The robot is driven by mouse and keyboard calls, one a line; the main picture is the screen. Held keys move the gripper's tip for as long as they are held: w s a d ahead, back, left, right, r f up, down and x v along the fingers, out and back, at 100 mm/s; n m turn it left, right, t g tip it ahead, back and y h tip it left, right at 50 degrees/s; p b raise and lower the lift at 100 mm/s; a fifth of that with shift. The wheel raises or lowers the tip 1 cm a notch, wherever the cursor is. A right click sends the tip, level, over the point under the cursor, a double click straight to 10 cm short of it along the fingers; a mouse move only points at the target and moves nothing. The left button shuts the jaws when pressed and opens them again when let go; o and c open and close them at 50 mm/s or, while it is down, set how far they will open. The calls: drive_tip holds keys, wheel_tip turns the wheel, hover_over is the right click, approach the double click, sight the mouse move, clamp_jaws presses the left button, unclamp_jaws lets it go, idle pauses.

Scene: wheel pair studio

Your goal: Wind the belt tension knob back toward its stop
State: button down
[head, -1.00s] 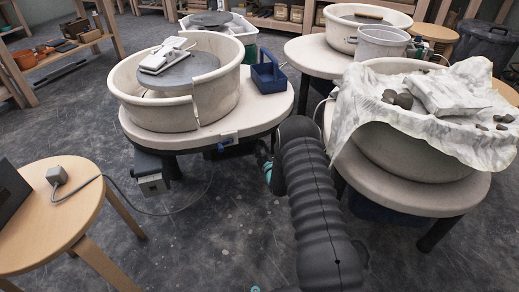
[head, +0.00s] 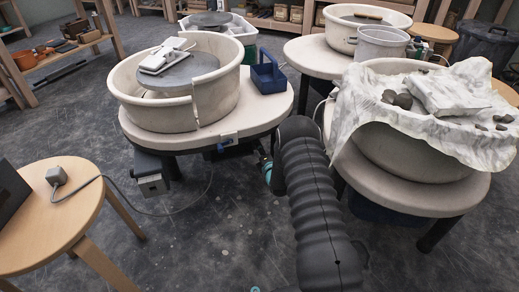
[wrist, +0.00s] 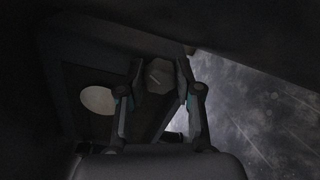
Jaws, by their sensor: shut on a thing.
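In the wrist view, the knob (wrist: 159,76) is a dark, faceted, roughly round piece under the wheel. My gripper (wrist: 158,84) has a finger on each side of it and is shut on it. The picture is dim, so any mark on the knob cannot be read. In the head view, the pottery wheel (head: 262,112) has a pale round top with a split basin (head: 150,113) and a grey wheel head.
A pale disc (wrist: 97,100) shows left of the knob. A blue caddy (head: 268,76) stands on the wheel's top. A second wheel (head: 400,190), draped with a cloth, stands close on the right. A wooden stool (head: 90,205) with a plug and cord is at left.

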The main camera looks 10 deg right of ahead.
drive_tip(key=n, duration=0.6)
idle(0.6)
drive_tip(key=c, duration=0.8)
unclamp_jaws()
drive_tip(key=shift+o, duration=0.2)
drive_tip(key=s+d, duration=0.2)
drive_tip(key=s, duration=1)
